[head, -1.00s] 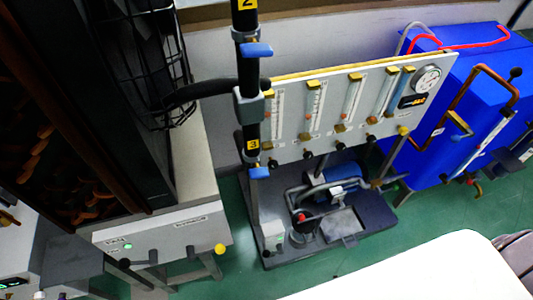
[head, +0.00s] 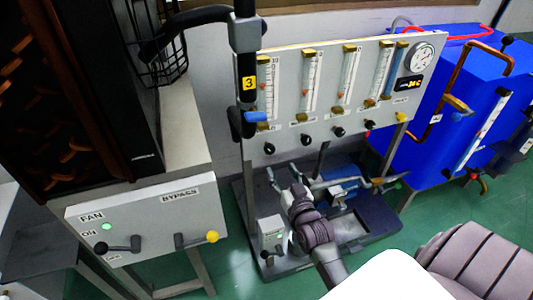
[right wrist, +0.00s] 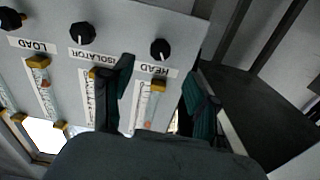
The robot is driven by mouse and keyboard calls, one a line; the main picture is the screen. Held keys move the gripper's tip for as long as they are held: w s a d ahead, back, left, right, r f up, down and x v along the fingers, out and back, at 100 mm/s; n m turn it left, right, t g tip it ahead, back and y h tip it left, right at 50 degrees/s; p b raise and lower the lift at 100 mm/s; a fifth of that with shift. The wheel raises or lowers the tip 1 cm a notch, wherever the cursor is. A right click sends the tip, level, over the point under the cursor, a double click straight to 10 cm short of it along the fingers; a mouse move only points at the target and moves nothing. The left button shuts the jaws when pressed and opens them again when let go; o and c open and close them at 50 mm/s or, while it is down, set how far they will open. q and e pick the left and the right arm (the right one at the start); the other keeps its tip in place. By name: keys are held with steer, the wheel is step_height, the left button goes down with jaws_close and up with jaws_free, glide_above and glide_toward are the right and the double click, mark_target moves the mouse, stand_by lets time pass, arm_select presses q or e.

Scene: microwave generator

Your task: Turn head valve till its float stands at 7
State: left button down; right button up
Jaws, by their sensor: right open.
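The head valve is a black round knob with a white mark (right wrist: 160,48), above the upside-down HEAD label (right wrist: 153,69) in the right wrist view. In the head view it is the leftmost knob (head: 269,148) under the panel's glass tubes. The HEAD tube (head: 267,90) has a small reddish float; its scale reading is too small to tell. My right gripper (right wrist: 158,88) is open and empty, its dark fingers framing the HEAD tube and label in the wrist view. In the head view the right gripper (head: 286,176) is below the knob, apart from it. My left gripper is not in view.
Other black knobs stand to the right, including the ISOLATOR knob (right wrist: 82,33). A black post (head: 247,70) rises at the panel's left edge. A FAN and BYPASS box (head: 150,222) is at left, a blue tank (head: 440,120) at right. Pump pipework (head: 345,188) lies below the panel.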

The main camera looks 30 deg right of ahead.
mark_target(271, 152)
steer(key=b+x, duration=0.1)
steer(key=x, duration=0.8)
steer(key=shift+w+f+b, duration=0.1)
steer(key=shift+w+b, duration=0.2)
steer(key=shift+w, duration=0.1)
steer(key=shift+w+d, duration=0.1)
steer(key=shift+w, duration=0.35)
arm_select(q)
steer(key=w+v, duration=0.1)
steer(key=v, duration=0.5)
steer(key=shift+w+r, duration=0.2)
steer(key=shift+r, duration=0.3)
arm_select(e)
jaws_close()
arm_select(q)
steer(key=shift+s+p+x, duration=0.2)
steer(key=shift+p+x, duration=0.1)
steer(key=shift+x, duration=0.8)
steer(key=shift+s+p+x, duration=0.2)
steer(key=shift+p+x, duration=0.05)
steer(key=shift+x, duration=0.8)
arm_select(e)
steer(key=shift+n, duration=0.3)
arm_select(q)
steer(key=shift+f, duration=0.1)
arm_select(e)
jaws_free()
